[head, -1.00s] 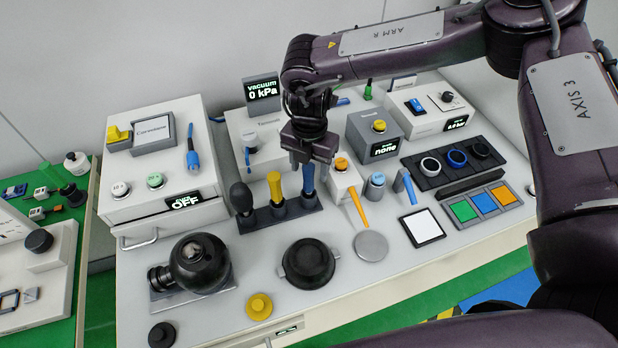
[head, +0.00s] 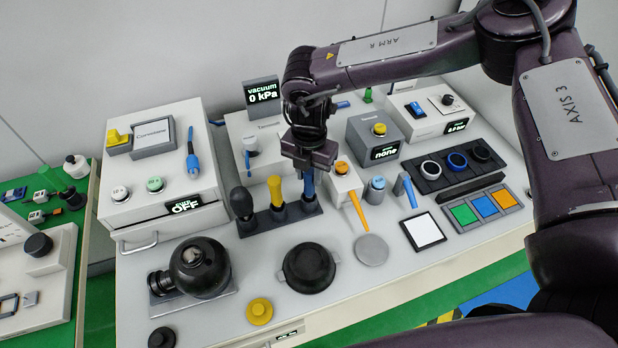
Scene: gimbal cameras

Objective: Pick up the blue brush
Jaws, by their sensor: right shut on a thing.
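The blue brush (head: 308,186) stands upright at the right end of a dark rack (head: 280,222) in the head view. My right gripper (head: 308,168) comes down from above and is shut on the upper part of its handle. The fingers hide the top of the brush. Its lower end is at the rack; I cannot tell whether it is raised at all. A yellow brush (head: 275,190) stands in the middle of the rack and a black one (head: 241,203) at the left end. My left gripper is out of view.
Close to the right of the gripper is a white block with an orange knob (head: 342,168). A black round dish (head: 309,267) and a black sphere on a stand (head: 200,265) are in front. A vacuum display (head: 262,92) stands behind. Some bare bench lies around the rack.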

